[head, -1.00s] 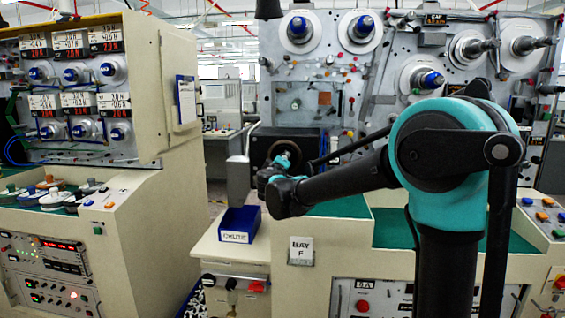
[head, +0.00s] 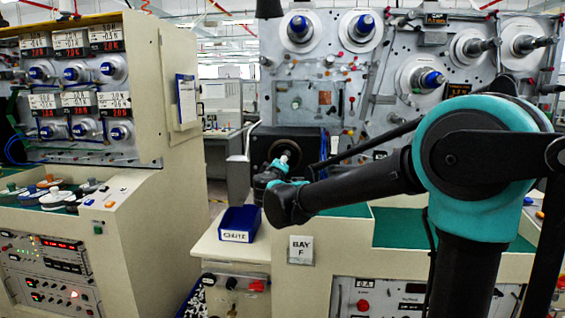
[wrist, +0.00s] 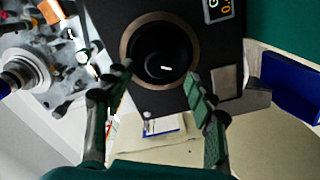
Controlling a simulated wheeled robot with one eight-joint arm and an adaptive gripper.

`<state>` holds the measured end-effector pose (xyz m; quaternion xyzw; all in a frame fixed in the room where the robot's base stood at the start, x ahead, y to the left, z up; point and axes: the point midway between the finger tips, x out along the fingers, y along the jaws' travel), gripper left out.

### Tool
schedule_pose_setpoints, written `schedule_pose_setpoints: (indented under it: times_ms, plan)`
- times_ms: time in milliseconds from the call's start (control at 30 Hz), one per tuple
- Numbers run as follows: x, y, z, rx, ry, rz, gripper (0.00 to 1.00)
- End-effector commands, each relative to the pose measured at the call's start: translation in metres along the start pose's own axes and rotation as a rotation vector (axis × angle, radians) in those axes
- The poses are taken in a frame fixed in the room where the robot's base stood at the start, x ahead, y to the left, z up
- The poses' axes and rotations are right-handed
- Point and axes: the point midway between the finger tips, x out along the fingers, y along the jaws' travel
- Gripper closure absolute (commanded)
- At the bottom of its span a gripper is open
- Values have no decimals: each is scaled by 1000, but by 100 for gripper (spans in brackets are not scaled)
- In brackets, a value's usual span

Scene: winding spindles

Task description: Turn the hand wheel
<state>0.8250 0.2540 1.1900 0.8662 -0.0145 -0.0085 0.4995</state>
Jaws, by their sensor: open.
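The hand wheel (wrist: 163,45) is a round black disc with a lighter ring around it and a small white mark, set in a dark square panel. In the wrist view it lies ahead, at upper centre. My gripper (wrist: 158,72) is open and empty, its two green-grey fingers spread to the left and right below the wheel. I see no clear contact, and the depth gap is hard to judge. In the head view the wheel's dark panel (head: 258,146) stands behind my wrist, which partly hides it. The fingers are not clear there.
A blue bin (head: 240,223) stands on the cream bench left of my arm, and it also shows at right in the wrist view (wrist: 290,88). Spindles with blue hubs (head: 300,28) line the machine face above. A cream cabinet (head: 135,190) stands at left, with a gap between.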

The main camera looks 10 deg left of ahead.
Motion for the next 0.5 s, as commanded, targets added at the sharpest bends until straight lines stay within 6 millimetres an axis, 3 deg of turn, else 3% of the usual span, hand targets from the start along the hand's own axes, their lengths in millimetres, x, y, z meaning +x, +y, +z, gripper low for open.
schedule_pose_setpoints:
  times_ms: [200,500]
  plan:
    - [-45,-1,0,0,2,-2,44]
    - [-76,0,0,0,0,0,44]
